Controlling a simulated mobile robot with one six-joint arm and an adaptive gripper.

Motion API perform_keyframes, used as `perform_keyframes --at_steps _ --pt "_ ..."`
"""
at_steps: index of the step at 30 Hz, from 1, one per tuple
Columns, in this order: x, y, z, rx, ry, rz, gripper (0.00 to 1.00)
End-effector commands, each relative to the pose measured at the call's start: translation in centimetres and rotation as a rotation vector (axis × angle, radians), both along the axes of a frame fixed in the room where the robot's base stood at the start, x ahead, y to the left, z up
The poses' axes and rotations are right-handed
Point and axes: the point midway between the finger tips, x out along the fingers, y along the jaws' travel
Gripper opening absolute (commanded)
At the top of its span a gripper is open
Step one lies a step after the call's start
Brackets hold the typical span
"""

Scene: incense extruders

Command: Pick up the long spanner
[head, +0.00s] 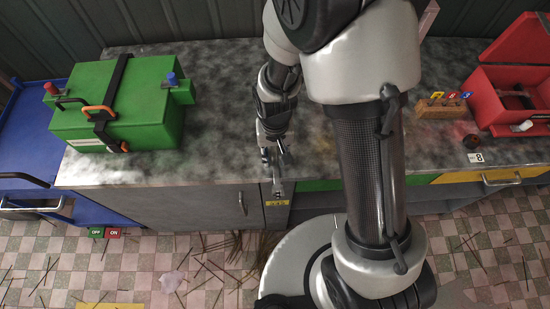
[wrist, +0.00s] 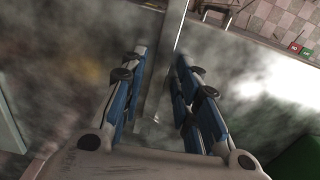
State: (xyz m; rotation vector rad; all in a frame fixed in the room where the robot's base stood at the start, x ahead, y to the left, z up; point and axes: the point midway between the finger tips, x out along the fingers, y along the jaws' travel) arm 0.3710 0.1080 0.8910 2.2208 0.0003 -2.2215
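The long spanner (wrist: 164,72) shows in the wrist view as a narrow grey metal bar running between my fingers and beyond their tips at the top. In the head view, what looks like its end (head: 278,187) sticks out over the front edge of the worktop. My gripper (wrist: 160,56) has its two blue-padded fingers apart, one on each side of the bar, with visible gaps. In the head view my gripper (head: 270,152) points down close above the worktop's front edge. My own fingers and wrist partly hide the spanner there.
A green machine (head: 115,110) stands on the worktop (head: 225,140) to the left. On the right are a wooden block with coloured tags (head: 440,109) and an open red toolbox (head: 510,92). Thin sticks lie on the tiled floor. Worktop around my gripper is mostly clear.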

Motion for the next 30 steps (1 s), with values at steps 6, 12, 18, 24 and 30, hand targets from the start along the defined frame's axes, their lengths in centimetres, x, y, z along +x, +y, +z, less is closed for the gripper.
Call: perform_keyframes --at_steps 6,12,18,24,30 --pt "0.0 0.0 0.0 0.0 0.0 0.0 0.12" --pt "0.0 0.0 0.0 0.0 0.0 0.0 0.0" --pt "0.0 0.0 0.0 0.0 0.0 0.0 0.0" --pt "0.0 0.0 0.1 0.0 -0.001 0.0 0.0" --pt "0.1 0.0 1.5 0.001 -0.003 0.0 0.0"
